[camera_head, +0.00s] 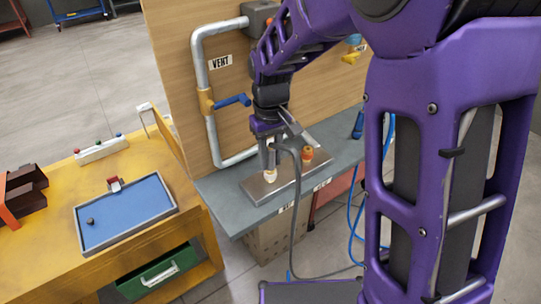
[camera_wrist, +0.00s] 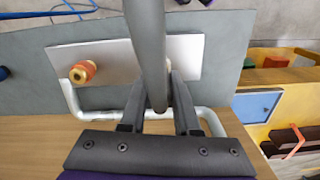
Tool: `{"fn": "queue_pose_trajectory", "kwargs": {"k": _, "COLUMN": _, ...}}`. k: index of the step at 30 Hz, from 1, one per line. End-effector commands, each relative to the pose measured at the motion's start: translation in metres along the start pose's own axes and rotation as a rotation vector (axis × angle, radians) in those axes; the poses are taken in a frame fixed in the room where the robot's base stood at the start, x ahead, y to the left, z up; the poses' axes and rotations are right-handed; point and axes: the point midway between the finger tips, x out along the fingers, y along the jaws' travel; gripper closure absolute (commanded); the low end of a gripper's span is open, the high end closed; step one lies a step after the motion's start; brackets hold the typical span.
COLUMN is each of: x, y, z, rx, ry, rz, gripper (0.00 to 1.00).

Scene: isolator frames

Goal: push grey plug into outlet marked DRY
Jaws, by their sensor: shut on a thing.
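My gripper (camera_head: 268,152) points down over a metal plate (camera_head: 252,190) on the grey shelf. It is shut on the grey plug (camera_wrist: 152,50), whose grey cable (camera_head: 298,190) hangs down past the shelf's front edge. Directly below the plug is a cream-coloured outlet (camera_head: 270,176); in the wrist view the plug mostly hides it. I cannot tell whether plug and outlet touch. A second outlet, red and yellow (camera_head: 307,154), stands at the plate's other end, also seen in the wrist view (camera_wrist: 82,72). Small labels on the shelf's front edge are too small to read.
A pipe (camera_head: 200,70) with a blue-handled valve (camera_head: 232,101) and a VENT sign (camera_head: 220,62) is on the wooden panel behind. A yellow bench (camera_head: 45,255) with a blue tray (camera_head: 78,215) stands at left. Blue hoses (camera_head: 387,150) hang at right.

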Motion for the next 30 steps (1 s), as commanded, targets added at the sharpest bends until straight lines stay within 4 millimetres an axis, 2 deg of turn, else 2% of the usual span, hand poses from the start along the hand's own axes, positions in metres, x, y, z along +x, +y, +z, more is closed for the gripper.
{"fn": "queue_pose_trajectory", "kwargs": {"k": 8, "x": 0.004, "y": 0.0, "z": 0.0, "rx": 0.0, "ry": 0.0, "rz": 0.0, "gripper": 1.0}}
{"fn": "queue_pose_trajectory", "kwargs": {"k": 9, "x": 0.004, "y": 0.0, "z": 0.0, "rx": 0.0, "ry": 0.0, "rz": 0.0, "gripper": 0.64}}
{"fn": "queue_pose_trajectory", "kwargs": {"k": 14, "x": 0.004, "y": 0.0, "z": 0.0, "rx": 0.0, "ry": 0.0, "rz": 0.0, "gripper": 0.36}}
{"fn": "queue_pose_trajectory", "kwargs": {"k": 24, "x": 0.001, "y": 0.0, "z": 0.0, "rx": 0.0, "ry": 0.001, "rz": 0.0, "gripper": 0.35}}
{"fn": "queue_pose_trajectory", "kwargs": {"k": 28, "x": -0.013, "y": 0.0, "z": -0.001, "rx": 0.0, "ry": 0.003, "rz": 0.0, "gripper": 0.35}}
{"fn": "queue_pose_trajectory", "kwargs": {"k": 30, "x": -0.026, "y": 0.0, "z": -0.001, "rx": 0.0, "ry": 0.005, "rz": 0.001, "gripper": 0.35}}
